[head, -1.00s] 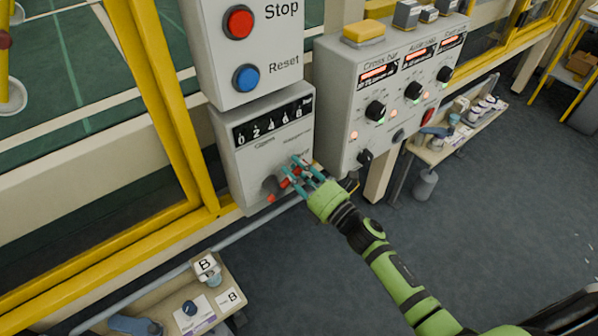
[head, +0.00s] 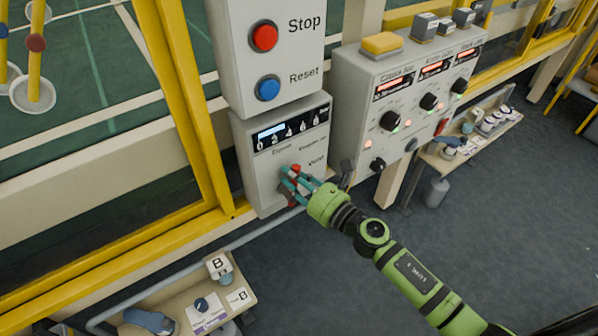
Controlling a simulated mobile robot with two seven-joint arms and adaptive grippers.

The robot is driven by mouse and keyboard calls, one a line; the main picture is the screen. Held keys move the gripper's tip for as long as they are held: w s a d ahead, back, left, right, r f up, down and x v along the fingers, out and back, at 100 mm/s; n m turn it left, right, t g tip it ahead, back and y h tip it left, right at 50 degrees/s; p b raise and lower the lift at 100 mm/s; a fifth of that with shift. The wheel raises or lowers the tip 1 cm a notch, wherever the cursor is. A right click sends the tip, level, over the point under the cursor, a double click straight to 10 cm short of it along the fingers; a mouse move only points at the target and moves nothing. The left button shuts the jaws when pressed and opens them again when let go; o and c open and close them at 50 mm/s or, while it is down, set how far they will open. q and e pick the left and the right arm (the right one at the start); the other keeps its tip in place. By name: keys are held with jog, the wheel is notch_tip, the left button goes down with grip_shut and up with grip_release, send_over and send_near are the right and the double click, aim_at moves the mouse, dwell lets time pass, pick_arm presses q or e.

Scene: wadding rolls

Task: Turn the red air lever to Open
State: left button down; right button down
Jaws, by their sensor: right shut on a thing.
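The red air lever (head: 295,168) is on the front of a grey control box (head: 262,185) in the head view. Its red end shows at the top, with another bit of red lower between the fingers. My right gripper (head: 290,185) reaches in from the right and is shut on the red lever, its teal fingers covering much of it. The lever stands close to upright, though its exact angle is partly hidden. The small labels on the box are too blurred to read surely. My left gripper is not in view.
A panel with a red Stop button (head: 263,37) and a blue Reset button (head: 267,88) is above. A larger box with black knobs (head: 390,121) stands to the right. A yellow frame (head: 190,110) is at left. A small table (head: 172,299) is below. Open floor lies at lower right.

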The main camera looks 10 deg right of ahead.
jog(key=shift+s+a+n+p, duration=0.15)
jog(key=shift+a+n+p, duration=0.25)
jog(key=shift+n, duration=0.5)
jog(key=c, duration=1)
grip_release()
jog(key=shift+s, duration=0.1)
jog(key=shift+s+d, duration=0.15)
jog(key=shift+s, duration=0.15)
jog(key=v, duration=1.1)
jog(key=shift+r, duration=0.25)
jog(key=shift+d+f, duration=0.1)
jog(key=shift+d, duration=0.05)
